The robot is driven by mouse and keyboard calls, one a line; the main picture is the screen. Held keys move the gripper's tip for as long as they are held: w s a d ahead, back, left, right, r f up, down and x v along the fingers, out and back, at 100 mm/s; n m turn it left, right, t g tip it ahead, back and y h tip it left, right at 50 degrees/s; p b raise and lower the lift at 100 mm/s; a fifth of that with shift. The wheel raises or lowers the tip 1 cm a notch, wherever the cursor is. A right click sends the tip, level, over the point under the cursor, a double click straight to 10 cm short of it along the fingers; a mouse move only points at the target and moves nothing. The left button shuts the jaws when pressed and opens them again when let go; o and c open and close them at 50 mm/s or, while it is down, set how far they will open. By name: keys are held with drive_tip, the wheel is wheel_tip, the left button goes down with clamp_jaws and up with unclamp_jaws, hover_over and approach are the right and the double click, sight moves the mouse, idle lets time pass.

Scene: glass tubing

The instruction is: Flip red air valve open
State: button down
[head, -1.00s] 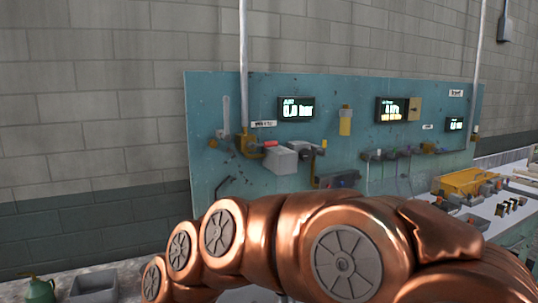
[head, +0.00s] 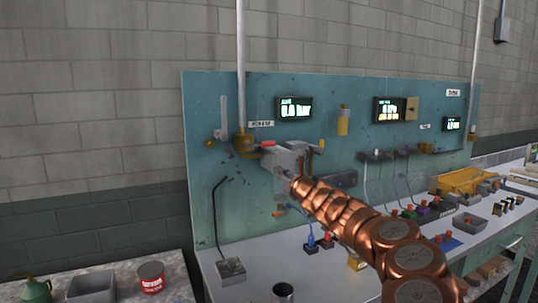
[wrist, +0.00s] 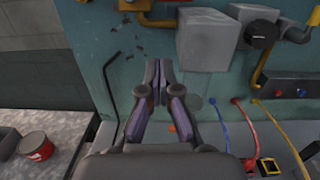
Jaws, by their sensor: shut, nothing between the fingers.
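A small red handle (head: 267,143) sits on the yellow pipe fitting (head: 241,141) at the left of the teal panel, beside a grey box (head: 285,157). In the wrist view, the brassy yellow pipe (wrist: 160,21) shows at the top edge; I cannot make out the red handle there. My gripper (wrist: 158,76) is shut and empty, its fingertips close together in front of the panel, below the pipe and left of the grey box. In the head view, my arm reaches up to just below the grey box; its fingers are hard to make out.
A bent black rod on a base (head: 231,269) stands at the left of the bench. Coloured hoses (wrist: 246,119) are low at the right. A red can (head: 151,277) stands on the left table.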

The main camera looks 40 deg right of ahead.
sight(260, 143)
drive_tip(key=shift+s+d+f+m, duration=0.25)
drive_tip(key=shift+d+f+m, duration=0.15)
drive_tip(key=shift+d, duration=0.2)
drive_tip(key=shift+w, duration=0.15)
drive_tip(key=w+d+r+p, duration=0.3)
drive_tip(key=w+p, duration=0.3)
drive_tip(key=w, duration=0.4)
drive_tip(key=shift+d+r, duration=0.2)
drive_tip(key=shift+r, duration=0.55)
drive_tip(key=shift+n, duration=0.3)
